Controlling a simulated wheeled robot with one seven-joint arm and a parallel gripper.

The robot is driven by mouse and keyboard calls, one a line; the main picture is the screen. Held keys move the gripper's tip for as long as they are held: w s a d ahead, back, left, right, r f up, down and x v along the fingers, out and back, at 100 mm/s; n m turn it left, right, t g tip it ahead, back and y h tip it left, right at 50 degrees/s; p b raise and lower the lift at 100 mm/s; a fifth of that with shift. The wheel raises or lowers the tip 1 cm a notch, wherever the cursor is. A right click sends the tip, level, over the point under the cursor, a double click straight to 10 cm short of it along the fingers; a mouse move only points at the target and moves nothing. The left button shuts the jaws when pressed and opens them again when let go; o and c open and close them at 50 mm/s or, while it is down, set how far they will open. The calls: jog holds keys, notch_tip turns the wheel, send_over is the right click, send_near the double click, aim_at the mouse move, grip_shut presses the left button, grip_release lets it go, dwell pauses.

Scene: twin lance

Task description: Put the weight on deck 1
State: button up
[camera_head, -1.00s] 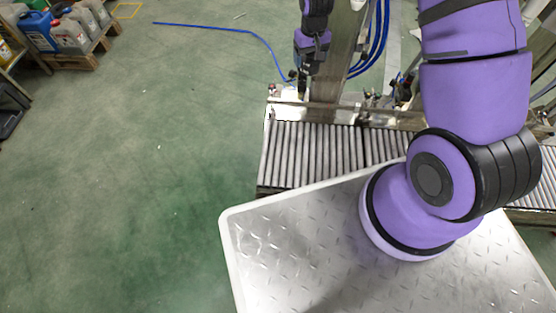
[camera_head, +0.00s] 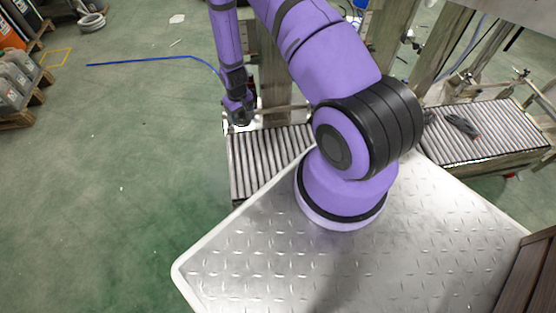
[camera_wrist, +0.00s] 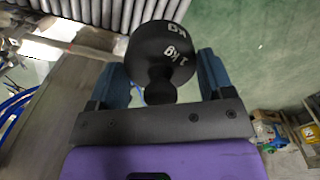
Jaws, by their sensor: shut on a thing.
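My gripper (camera_head: 238,122) is at the end of the purple arm, beyond the metal plate and near the left end of the roller conveyor. In the wrist view its two fingers (camera_wrist: 163,80) are closed around a black weight (camera_wrist: 158,48) marked "1 kg". The weight has a wide round body and a narrower knob between the fingers. In the head view I cannot make the weight out clearly. No label reading deck 1 shows in either view.
The roller conveyor (camera_head: 265,160) runs behind the diamond-patterned metal plate (camera_head: 245,265), and its right part (camera_head: 485,135) holds a small dark item (camera_head: 462,125). A brown wooden thing (camera_head: 530,275) stands at lower right. Posts rise behind the conveyor. The green floor (camera_head: 110,190) at left is mostly clear.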

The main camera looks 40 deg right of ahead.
jog(key=s+d+f+m, duration=0.1)
jog(key=s+d+f, duration=0.1)
jog(key=s+f, duration=1.05)
jog(key=s+d+f+m, duration=0.1)
jog(key=s+d+f, duration=0.2)
jog(key=s+f, duration=1)
jog(key=w+a, duration=0.1)
jog(key=w, duration=0.4)
jog(key=w+a+f, duration=0.1)
jog(key=w, duration=0.4)
jog(key=w+a+f, duration=0.1)
jog(key=w, duration=0.4)
jog(key=shift+w+a+f, duration=0.15)
jog(key=shift+w+a, duration=0.05)
jog(key=shift+w, duration=0.15)
jog(key=shift+w+a+f, duration=0.1)
jog(key=shift+w+f, duration=0.1)
jog(key=shift+f, duration=0.7)
jog(key=shift+w+f, duration=0.2)
jog(key=shift+f, duration=0.7)
jog(key=shift+f, duration=0.1)
jog(key=o, duration=1.6)
notch_tip(320, 180, up, 12)
jog(key=shift+r, duration=0.1)
